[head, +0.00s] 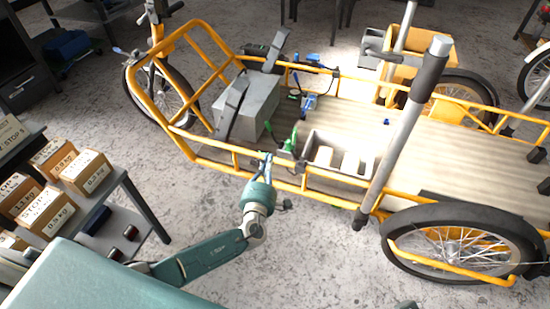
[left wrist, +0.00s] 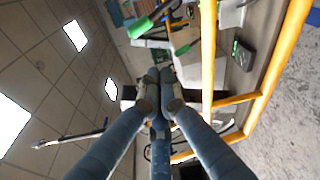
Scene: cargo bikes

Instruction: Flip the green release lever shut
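The green release lever (head: 291,141) stands tilted upward at the near side rail of the yellow cargo bike, beside a white open-topped tray. In the left wrist view a green handle (left wrist: 143,27) shows near the top, beyond my fingertips. I cannot tell whether it is the same lever. My left gripper (head: 265,160) is at the near rail, just left of and below the lever, apparently apart from it. In the left wrist view its fingertips (left wrist: 160,78) are together with nothing seen between them. My right gripper is not in view.
A grey box (head: 250,105) with dark straps sits on the cargo bed. The white tray (head: 338,155) and a blue clamp (head: 308,103) are nearby. A grey post (head: 405,125) rises at the right. A shelf with cardboard boxes (head: 88,172) stands at the left. The bed's right part is clear.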

